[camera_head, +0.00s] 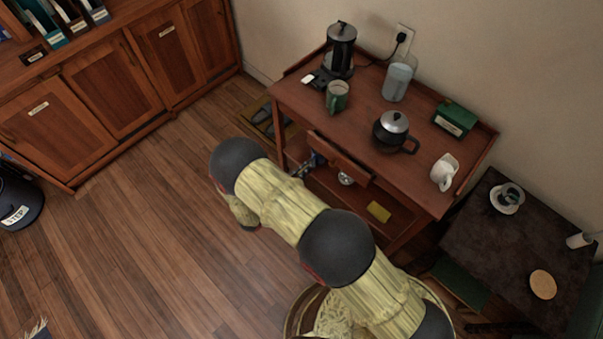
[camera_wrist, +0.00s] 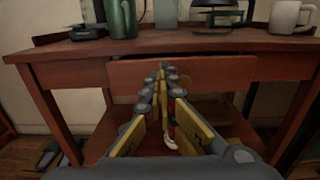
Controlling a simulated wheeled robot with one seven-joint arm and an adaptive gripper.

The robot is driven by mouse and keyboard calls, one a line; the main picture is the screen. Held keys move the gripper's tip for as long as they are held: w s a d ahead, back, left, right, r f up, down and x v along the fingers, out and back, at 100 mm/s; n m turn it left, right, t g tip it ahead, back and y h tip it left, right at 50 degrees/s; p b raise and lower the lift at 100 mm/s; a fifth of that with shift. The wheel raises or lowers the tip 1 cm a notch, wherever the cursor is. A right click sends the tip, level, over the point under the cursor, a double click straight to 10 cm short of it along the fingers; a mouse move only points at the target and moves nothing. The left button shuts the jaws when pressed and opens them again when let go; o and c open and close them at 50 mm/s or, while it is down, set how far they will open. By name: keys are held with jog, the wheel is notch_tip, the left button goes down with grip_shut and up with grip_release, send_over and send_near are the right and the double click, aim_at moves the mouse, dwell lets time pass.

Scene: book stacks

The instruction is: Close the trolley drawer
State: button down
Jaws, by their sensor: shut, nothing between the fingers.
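The wooden trolley (camera_head: 300,98) stands against the wall. Its drawer (camera_head: 342,160) has a reddish-brown front that stands a little out from the trolley's front edge. In the wrist view the drawer front (camera_wrist: 235,69) spans the middle, just under the top. My gripper (camera_wrist: 166,76) is shut and empty. Its yellow-padded fingers point at the drawer front, left of its middle. I cannot tell whether the tips touch it. In the head view my arm hides part of the gripper's surroundings.
On the trolley top are a French press (camera_head: 341,48), green mug (camera_head: 337,96), glass bottle (camera_head: 398,78), dark kettle (camera_head: 392,130), green box (camera_head: 455,118) and white mug (camera_head: 444,172). A dark side table (camera_head: 500,245) stands right.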

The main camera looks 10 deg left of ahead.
aim_at(328, 148)
jog(key=b+x, duration=0.1)
jog(key=x, duration=0.4)
jog(key=shift+w+d+f, duration=0.1)
jog(key=shift+w+d, duration=0.15)
jog(key=shift+w+d+b, duration=0.35)
jog(key=shift+w+b, duration=0.05)
jog(key=shift+w, duration=0.15)
